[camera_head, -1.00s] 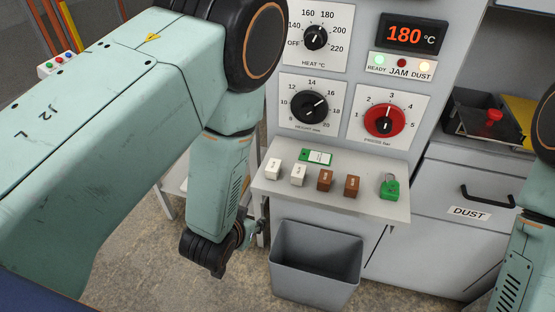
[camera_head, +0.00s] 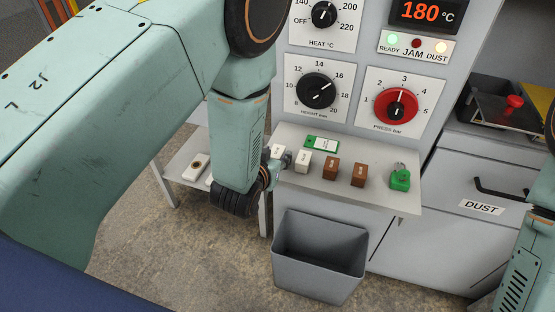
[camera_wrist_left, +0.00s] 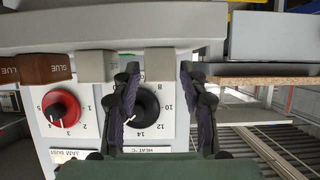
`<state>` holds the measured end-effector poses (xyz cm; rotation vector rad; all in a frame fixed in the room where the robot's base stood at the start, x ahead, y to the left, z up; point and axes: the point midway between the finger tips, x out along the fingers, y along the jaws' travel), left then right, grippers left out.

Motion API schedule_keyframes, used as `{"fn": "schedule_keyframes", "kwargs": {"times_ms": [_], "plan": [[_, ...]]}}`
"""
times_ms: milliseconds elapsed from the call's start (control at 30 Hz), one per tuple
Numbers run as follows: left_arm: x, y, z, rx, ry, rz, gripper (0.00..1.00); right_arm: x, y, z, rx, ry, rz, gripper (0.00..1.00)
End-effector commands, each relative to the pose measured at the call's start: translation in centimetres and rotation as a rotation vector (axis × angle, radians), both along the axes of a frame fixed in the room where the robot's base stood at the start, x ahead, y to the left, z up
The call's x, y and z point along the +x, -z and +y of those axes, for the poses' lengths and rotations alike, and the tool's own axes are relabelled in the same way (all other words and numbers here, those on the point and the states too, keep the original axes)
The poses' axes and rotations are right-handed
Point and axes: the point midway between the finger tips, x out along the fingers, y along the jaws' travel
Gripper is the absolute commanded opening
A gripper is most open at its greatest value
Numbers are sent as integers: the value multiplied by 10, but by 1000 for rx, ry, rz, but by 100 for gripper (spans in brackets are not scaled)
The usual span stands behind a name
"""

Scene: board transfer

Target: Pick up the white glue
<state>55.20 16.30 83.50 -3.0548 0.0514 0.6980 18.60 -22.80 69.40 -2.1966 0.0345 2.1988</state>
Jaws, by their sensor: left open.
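Two white glue blocks stand on the grey shelf (camera_head: 350,201) of the machine: the left white glue (camera_head: 277,151) and another white glue (camera_head: 303,162) to its right. My left gripper (camera_head: 284,161) is at the shelf's left end, close to the left white glue and partly covering it. In the left wrist view, which looks upside down, my open left gripper (camera_wrist_left: 158,84) has its fingers to either side of one white glue (camera_wrist_left: 160,61); contact cannot be told. The other white glue (camera_wrist_left: 97,66) is outside the fingers. My right gripper is out of view.
Two brown glue blocks (camera_head: 331,168) (camera_head: 359,175) and a green padlock-like item (camera_head: 400,177) stand further right on the shelf. A green-and-white tag (camera_head: 322,143) lies behind. A grey bin (camera_head: 318,254) is below. A side table (camera_head: 178,165) stands left.

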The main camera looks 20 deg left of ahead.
Motion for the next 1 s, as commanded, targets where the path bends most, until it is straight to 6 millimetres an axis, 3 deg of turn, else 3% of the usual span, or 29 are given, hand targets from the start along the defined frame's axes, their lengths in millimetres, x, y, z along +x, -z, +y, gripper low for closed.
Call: {"fn": "schedule_keyframes", "kwargs": {"times_ms": [200,500,1000], "plan": [[19,11,0,0,-1,0,43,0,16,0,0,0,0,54],[22,10,-1,1,0,1,43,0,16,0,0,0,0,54],[21,10,-1,1,0,3,2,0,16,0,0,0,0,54]]}}
